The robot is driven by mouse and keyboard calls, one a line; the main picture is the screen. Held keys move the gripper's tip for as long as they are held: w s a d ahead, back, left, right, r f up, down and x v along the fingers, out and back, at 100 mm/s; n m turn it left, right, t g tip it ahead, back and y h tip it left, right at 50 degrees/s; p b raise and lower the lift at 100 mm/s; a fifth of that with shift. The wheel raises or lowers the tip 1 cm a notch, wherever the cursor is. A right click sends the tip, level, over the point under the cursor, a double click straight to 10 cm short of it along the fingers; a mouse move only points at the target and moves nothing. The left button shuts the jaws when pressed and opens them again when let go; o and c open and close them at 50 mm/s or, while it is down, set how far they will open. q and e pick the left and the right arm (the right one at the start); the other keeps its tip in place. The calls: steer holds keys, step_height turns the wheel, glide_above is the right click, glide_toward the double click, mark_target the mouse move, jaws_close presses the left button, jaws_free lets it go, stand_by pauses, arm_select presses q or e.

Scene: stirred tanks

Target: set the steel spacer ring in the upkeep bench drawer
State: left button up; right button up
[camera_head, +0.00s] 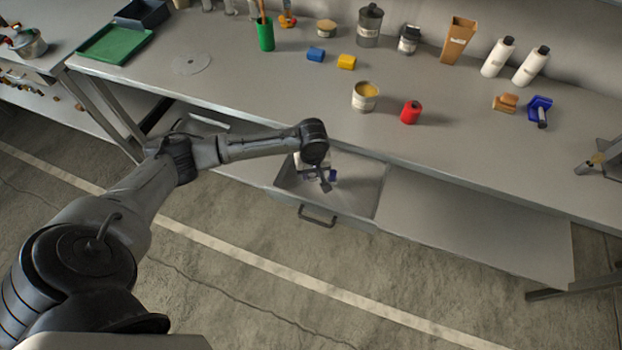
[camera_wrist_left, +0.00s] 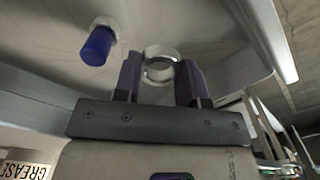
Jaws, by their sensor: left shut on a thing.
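The steel spacer ring (camera_wrist_left: 160,65) is a short shiny band between the two dark fingers of my left gripper (camera_wrist_left: 160,80), which is shut on it. In the head view my left gripper (camera_head: 326,185) points down inside the open upkeep bench drawer (camera_head: 360,198), near its left part. The ring cannot be made out there. In the left wrist view the drawer's pale floor (camera_wrist_left: 195,28) lies behind the ring; I cannot tell whether the ring touches it. My right gripper is not in view.
A blue, white-ended piece (camera_wrist_left: 97,45) lies in the drawer beside the gripper. A container labelled GREASE (camera_wrist_left: 25,170) shows at lower left. The bench top (camera_head: 290,95) holds a tin (camera_head: 365,97), a red spool-like item (camera_head: 411,112) and several bottles. The drawer's right side looks free.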

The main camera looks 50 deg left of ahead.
mark_target(311, 183)
arm_select(q)
steer(key=shift+s+a+f, duration=0.1)
steer(key=shift+a+f, duration=0.1)
steer(key=shift+a, duration=0.05)
steer(key=shift+f+b, duration=0.7)
steer(key=shift+f, duration=1.3)
steer(key=o, duration=0.9)
steer(key=shift+f, duration=0.1)
